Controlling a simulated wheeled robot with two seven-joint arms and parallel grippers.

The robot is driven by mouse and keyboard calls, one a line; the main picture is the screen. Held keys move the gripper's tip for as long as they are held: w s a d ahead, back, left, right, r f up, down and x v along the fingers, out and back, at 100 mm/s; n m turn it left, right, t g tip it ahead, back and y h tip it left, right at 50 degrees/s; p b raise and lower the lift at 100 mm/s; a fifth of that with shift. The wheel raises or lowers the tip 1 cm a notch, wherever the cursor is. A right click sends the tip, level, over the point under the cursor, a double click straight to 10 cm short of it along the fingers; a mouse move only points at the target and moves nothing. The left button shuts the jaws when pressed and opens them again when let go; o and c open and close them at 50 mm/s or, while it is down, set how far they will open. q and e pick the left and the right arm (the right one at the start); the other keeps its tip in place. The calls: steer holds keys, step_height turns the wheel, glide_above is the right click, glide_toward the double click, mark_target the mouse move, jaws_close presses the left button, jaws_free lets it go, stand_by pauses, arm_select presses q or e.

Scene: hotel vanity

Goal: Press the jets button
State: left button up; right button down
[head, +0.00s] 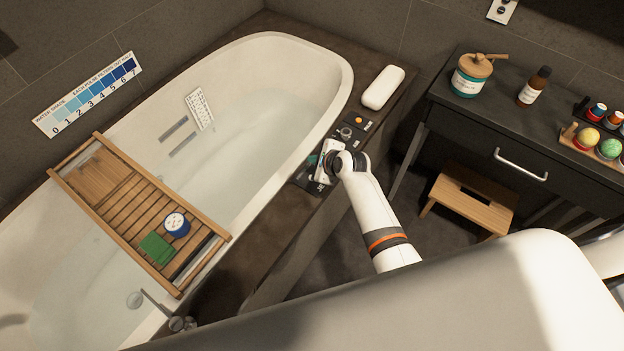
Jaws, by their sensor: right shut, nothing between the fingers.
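A dark control panel (358,124) lies on the ledge along the right rim of the bathtub. An orange button (358,120) and a round grey knob (346,132) show at its far end. My right gripper (322,174) is shut and empty, over the near part of the panel. A small green patch (312,160) shows on the panel just left of the gripper. My gripper and wrist hide much of this near part, so I cannot tell which button is the jets one or whether the gripper touches it. My left gripper is out of view.
The water-filled bathtub (345,75) carries a wooden caddy (115,150) with a blue tin and a green cloth. A white cushion-like object (383,87) lies on the ledge beyond the panel. A vanity (470,125) and wooden stool (468,200) stand right of my arm.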

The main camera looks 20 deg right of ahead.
step_height(320, 180, down, 5)
steer(key=b, duration=0.5)
steer(key=shift+f+b, duration=0.55)
steer(key=shift+f, duration=0.5)
stand_by(0.9)
steer(key=shift+f, duration=0.4)
steer(key=shift+f, duration=0.35)
stand_by(0.7)
steer(key=shift+r+p, duration=0.8)
steer(key=shift+p, duration=0.2)
